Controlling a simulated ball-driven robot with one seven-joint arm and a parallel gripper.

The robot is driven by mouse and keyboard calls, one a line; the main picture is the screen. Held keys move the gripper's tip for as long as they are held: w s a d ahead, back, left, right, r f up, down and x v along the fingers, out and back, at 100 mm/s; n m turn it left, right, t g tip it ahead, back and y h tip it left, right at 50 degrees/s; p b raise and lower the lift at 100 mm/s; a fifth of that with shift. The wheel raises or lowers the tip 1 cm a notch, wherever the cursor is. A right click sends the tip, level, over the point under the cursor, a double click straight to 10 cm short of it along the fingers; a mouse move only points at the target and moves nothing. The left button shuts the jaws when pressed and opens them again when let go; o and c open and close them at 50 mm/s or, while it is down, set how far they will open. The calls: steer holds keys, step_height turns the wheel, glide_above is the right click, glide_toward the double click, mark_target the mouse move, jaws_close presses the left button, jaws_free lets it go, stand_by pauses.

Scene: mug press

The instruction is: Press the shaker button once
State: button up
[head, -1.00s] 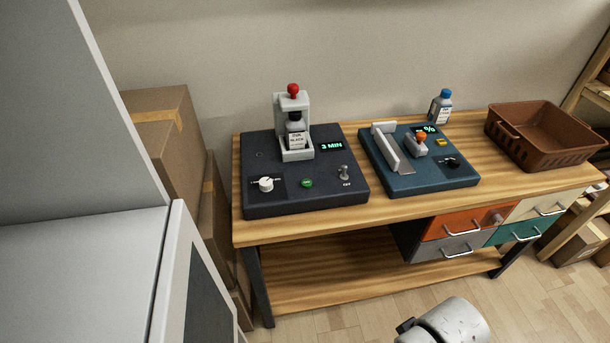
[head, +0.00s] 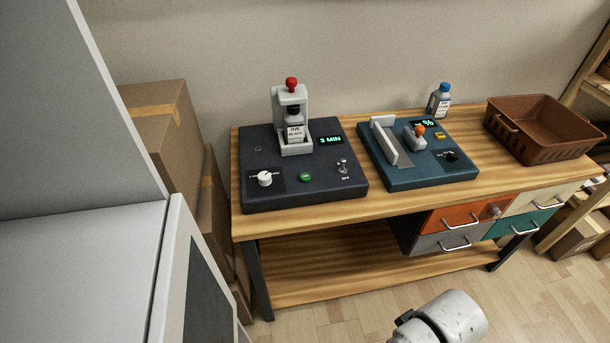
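The shaker is a dark box (head: 262,205) at the left of the wooden bench in the head view. A small green button (head: 306,177) sits on its front top face, between a white dial (head: 265,179) and a toggle switch (head: 343,166) with OFF printed below it. A green display (head: 331,140) reads 3 MIN. Behind them, a bottle labelled INK BLACK (head: 294,133) stands upright in a grey clamp frame (head: 290,92) with a red knob on top. A part of my own arm shows at the bottom edge. My gripper is not in view, and nothing visible touches the button.
A blue device (head: 405,184) with a grey plate and an orange knob stands to the right on the bench (head: 300,215). Behind it is a blue-capped bottle (head: 440,101), and further right a brown basket (head: 535,135). Cardboard boxes (head: 165,140) and a grey cabinet (head: 80,240) stand left.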

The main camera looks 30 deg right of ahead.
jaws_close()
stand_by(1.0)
